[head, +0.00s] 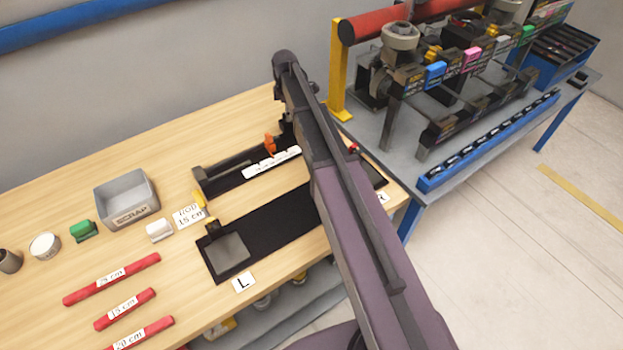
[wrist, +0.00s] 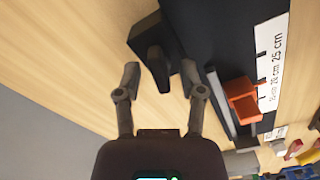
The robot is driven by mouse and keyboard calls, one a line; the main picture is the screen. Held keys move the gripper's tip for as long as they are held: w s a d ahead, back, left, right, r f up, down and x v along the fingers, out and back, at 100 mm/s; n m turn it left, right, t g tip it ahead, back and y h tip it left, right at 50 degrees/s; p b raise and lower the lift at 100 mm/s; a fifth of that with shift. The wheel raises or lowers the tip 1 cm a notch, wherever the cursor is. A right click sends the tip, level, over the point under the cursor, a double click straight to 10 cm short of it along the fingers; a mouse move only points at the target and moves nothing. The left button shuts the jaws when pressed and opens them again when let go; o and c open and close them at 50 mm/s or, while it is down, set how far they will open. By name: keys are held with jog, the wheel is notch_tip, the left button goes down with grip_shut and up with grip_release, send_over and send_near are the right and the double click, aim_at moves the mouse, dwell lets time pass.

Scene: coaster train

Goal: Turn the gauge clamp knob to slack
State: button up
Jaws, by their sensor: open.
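The gauge (head: 236,168) is a dark rail on the wooden bench, with an orange stop (head: 269,144) and a white scale strip (head: 271,163). In the wrist view the orange stop (wrist: 241,100) lies right of my gripper (wrist: 160,77). A black block with a narrow lever-like part, apparently the clamp knob (wrist: 152,45), stands at the gauge's end. My gripper is open, and the lever's end points down between its fingertips. I see no clear contact. In the head view my arm hides the knob and most of the gripper.
A black plate (head: 266,236) marked L lies in front of the gauge. A grey SCRAP bin (head: 126,198) and several red rods (head: 112,279) are to the left. A grey table (head: 375,140) with machinery stands at the right. Bare wood surrounds the gripper's left side.

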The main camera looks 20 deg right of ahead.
jog(key=m, duration=2.6)
notch_tip(320, 180, up, 14)
jog(key=p, duration=1.4)
jog(key=s+f+n+b, duration=0.3)
jog(key=s+f+b, duration=0.2)
jog(key=s, duration=0.4)
jog(key=s+f+n+b, duration=0.3)
jog(key=s+f+b, duration=0.2)
jog(key=s, duration=0.4)
jog(key=s+f+n+b, duration=0.3)
jog(key=s+f+b, duration=0.2)
jog(key=s, duration=0.4)
jog(key=shift+s+f, duration=0.2)
jog(key=shift+s, duration=0.15)
jog(key=shift+s+f+n+b, duration=0.3)
jog(key=shift+s+n+b, duration=0.15)
jog(key=shift+s, duration=0.3)
